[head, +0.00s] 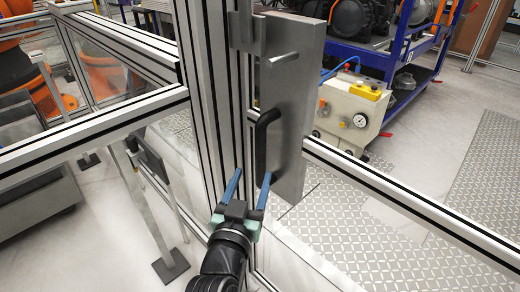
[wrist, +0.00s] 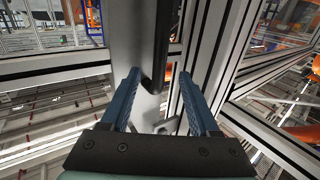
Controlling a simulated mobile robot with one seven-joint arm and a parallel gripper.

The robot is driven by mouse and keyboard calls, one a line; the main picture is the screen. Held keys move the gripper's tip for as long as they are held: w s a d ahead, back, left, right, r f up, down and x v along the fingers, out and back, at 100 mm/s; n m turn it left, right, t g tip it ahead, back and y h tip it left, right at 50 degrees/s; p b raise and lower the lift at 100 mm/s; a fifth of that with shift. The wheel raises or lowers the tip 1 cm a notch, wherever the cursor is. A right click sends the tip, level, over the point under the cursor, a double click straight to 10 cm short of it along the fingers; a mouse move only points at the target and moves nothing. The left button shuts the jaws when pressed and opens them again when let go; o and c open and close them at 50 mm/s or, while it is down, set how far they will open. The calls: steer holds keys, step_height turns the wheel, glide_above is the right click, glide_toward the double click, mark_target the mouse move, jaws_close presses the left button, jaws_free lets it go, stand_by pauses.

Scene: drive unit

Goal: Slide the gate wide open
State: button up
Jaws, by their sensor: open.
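The gate appears as an aluminium frame (head: 400,197) with a grey metal plate (head: 291,110) at its left edge, beside thick upright posts (head: 205,95). A black bar handle (head: 259,140) stands upright on the plate; it also shows in the wrist view (wrist: 163,40). My gripper (head: 251,174) has its two blue fingers spread and points up at the handle's lower end. In the wrist view the handle's lower end shows between the fingers (wrist: 158,76). I cannot tell whether they touch it. Nothing is held.
A metal peg (head: 283,58) and a bracket (head: 247,30) sit above the handle. Fence rails (head: 95,130) run left from the posts. Behind the frame are a pale machine unit (head: 350,115), a blue rack (head: 400,55) and tread-plate flooring (head: 490,190).

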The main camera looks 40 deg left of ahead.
mark_target(260, 154)
steer(key=x, duration=1)
steer(key=shift+w, duration=0.1)
jaws_close()
stand_by(1.2)
